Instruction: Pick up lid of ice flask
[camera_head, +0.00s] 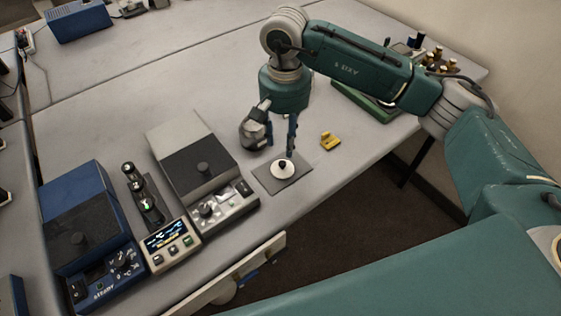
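A round white lid (283,171) with a black knob lies on a small grey square mat (297,179) near the table's front edge. My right gripper (280,150) points down just above and behind the lid. Its two dark fingers are apart, with nothing seen between them. One fingertip is close to the knob; I cannot tell whether they touch. A grey rounded metal object (253,134) is just left of the fingers, partly hidden; I cannot tell whether it is the ice flask. My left gripper is not in view.
Left stand a grey-topped device (193,160), a small display unit (169,242) and a blue device (84,220). A yellow item (330,141) lies right of the lid. A green tray (364,102) is farther right. The table (180,60) behind is mostly clear.

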